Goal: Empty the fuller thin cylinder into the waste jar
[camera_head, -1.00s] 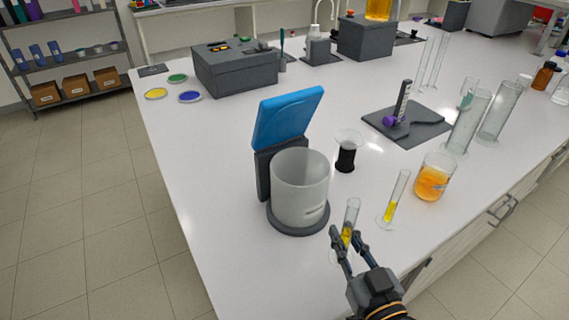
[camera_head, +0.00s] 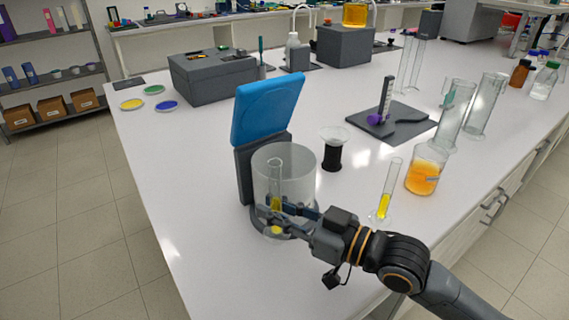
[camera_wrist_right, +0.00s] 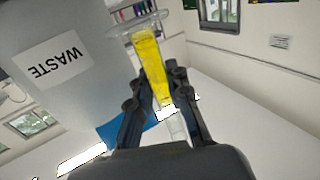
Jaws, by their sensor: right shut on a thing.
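My right gripper (camera_head: 280,211) is shut on a thin glass cylinder (camera_head: 275,174) holding yellow liquid. The cylinder is upright, just in front of the waste jar (camera_head: 300,170) from the head camera, not over its mouth. The wrist view shows the fingers (camera_wrist_right: 165,95) around the held cylinder (camera_wrist_right: 152,55), close beside the jar's WASTE label (camera_wrist_right: 52,62). The jar is frosted and its blue lid (camera_head: 268,108) is tipped open behind it. Another thin cylinder (camera_head: 392,180) with yellow liquid stands on the table to the right. My left gripper is out of view.
A beaker of orange liquid (camera_head: 423,178) stands right of the second cylinder. A dark funnel-topped vessel (camera_head: 332,155) is behind the jar's right side. Larger clear cylinders (camera_head: 453,115) stand farther right. The table left of the jar is clear.

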